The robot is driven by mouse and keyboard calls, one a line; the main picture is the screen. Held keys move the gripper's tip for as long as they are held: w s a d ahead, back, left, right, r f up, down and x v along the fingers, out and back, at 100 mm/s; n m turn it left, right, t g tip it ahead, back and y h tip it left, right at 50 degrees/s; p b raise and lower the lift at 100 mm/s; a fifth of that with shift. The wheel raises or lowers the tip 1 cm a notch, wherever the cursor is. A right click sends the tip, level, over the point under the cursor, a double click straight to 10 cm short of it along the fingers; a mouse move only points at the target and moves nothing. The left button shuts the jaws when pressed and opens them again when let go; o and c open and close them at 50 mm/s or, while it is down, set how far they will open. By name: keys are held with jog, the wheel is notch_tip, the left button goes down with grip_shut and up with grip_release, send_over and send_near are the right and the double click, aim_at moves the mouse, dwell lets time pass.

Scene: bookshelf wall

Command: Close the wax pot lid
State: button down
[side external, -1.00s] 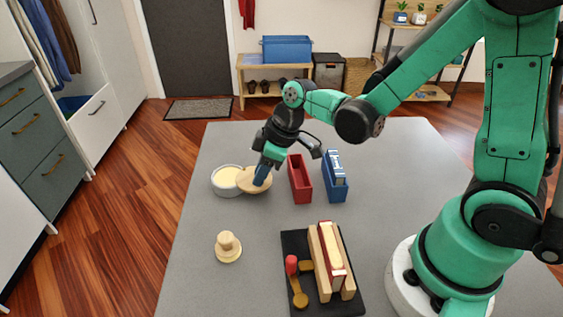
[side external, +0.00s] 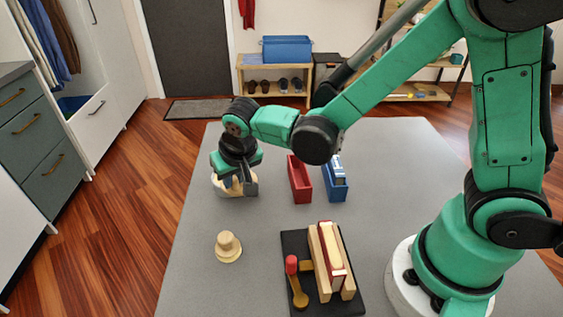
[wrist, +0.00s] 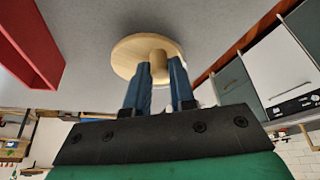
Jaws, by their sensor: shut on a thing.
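The wax pot (side external: 219,191) is the small white pot at the far left of the grey table, mostly hidden behind my gripper in the side view. The pale wooden lid (side external: 233,190) is at the pot's top. In the wrist view the lid (wrist: 132,56) is a round disc with a knob, and the knob is between my blue fingers. My gripper (wrist: 160,72) is shut on the knob; it also shows in the side view (side external: 243,186). I cannot tell whether the lid sits fully on the rim.
A red open box (side external: 300,180) and a blue box (side external: 335,180) with contents stand right of the pot. A wooden stamp-like piece (side external: 228,247) stands nearer the front. The table between is clear.

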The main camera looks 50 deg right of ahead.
jog(key=w+m, duration=0.1)
jog(key=m, duration=0.1)
jog(key=m+h, duration=0.1)
jog(key=shift+w+a+m+g, duration=0.3)
jog(key=shift+w+a+m, duration=0.05)
jog(key=shift+a+m, duration=0.05)
jog(key=w+m+h, duration=0.1)
jog(key=m, duration=0.1)
jog(key=shift+w+m+g, duration=0.15)
jog(key=shift+m+g, duration=0.15)
jog(key=shift+g, duration=0.1)
jog(key=m, duration=0.1)
jog(key=w+m+g, duration=0.1)
jog(key=m, duration=0.1)
jog(key=shift+w+h, duration=0.25)
jog(key=shift+h, duration=0.15)
jog(key=shift+w+d+m+g, duration=0.15)
jog(key=shift+w+m+g, duration=0.15)
jog(key=shift+m, duration=0.4)
jog(key=shift+w+d+m+g, duration=0.15)
jog(key=shift+w+m+g, duration=0.1)
jog(key=shift+m, duration=0.45)
jog(key=c, duration=0.7)
grip_release()
